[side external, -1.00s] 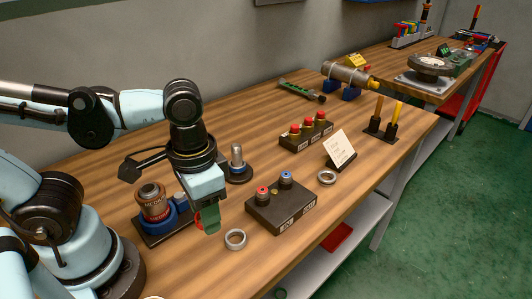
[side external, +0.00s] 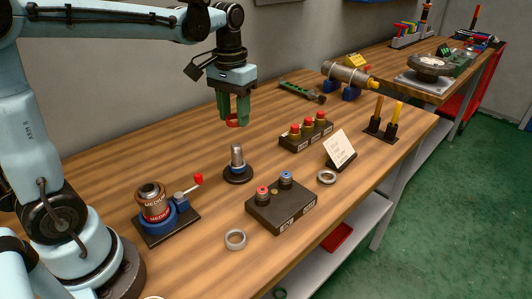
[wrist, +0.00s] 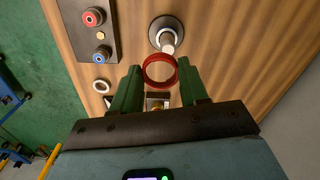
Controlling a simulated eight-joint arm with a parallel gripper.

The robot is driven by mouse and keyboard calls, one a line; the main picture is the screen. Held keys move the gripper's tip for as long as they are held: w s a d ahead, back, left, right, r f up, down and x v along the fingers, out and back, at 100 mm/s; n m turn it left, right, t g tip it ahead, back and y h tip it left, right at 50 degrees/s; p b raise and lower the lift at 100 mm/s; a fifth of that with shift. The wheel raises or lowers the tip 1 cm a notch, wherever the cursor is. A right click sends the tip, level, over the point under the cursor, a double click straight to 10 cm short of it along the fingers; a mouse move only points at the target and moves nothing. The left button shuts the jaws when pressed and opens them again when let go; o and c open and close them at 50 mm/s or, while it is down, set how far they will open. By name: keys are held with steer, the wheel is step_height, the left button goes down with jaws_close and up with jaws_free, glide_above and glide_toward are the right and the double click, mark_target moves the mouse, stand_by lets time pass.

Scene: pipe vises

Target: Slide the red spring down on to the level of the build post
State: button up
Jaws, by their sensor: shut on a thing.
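The red spring (side external: 232,123) shows as a red ring between the green fingertips of my gripper (side external: 235,119). My gripper is shut on it and holds it high above the bench. The build post (side external: 237,157) appears to be the upright metal post on a round black base, below the gripper in the side view. In the wrist view, the spring (wrist: 160,85) is an open ring between the fingers (wrist: 159,74). The post (wrist: 167,43) shows just beyond the ring's far edge, so the two are apart in that view.
A vise (side external: 166,230) holding a labelled brown cylinder, with a red-knobbed lever, stands at left. A dark block (side external: 281,213) with red and blue parts, a red-topped rack (side external: 306,137), a card (side external: 339,147) and loose metal rings (side external: 235,239) share the bench.

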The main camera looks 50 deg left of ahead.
mark_target(236, 146)
steer(key=shift+w+a, duration=0.35)
steer(key=shift+a, duration=0.35)
steer(key=shift+f, duration=0.1)
steer(key=shift+f, duration=2.8)
steer(key=shift+f, duration=3.3)
steer(key=o, duration=1.1)
step_height(236, 146, up, 12)
